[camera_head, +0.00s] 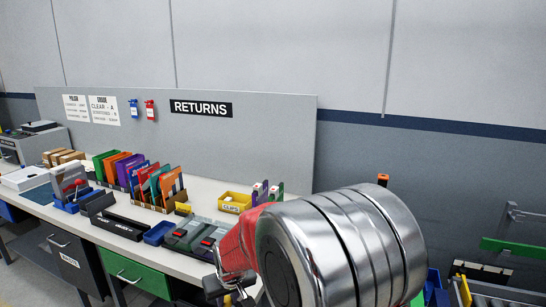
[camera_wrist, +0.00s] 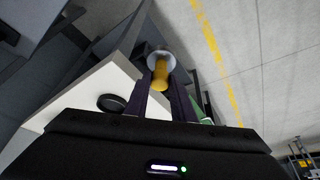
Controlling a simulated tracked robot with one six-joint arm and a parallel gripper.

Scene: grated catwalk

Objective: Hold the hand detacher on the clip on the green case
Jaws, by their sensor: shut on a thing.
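In the wrist view my gripper (camera_wrist: 160,86) has its two dark fingers closed on a yellow cylinder with a grey, cup-like end (camera_wrist: 160,70), which looks like the hand detacher. It is held out past the edge of a white surface, with floor behind it. In the head view my arm hides much of the front right, and I cannot make out the detacher or the fingers there. A small green case (camera_head: 278,190) stands upright beside a purple one at the back of the white bench. I cannot tell whether it carries the clip. Another green case (camera_head: 103,164) stands in a rack at the left.
The bench (camera_head: 205,269) holds case racks, a yellow bin (camera_head: 235,202), a blue tray (camera_head: 158,233) and a grey unit with red parts (camera_head: 192,236). A RETURNS board (camera_head: 240,140) rises behind. A black disc (camera_wrist: 112,103) lies on the white surface in the wrist view.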

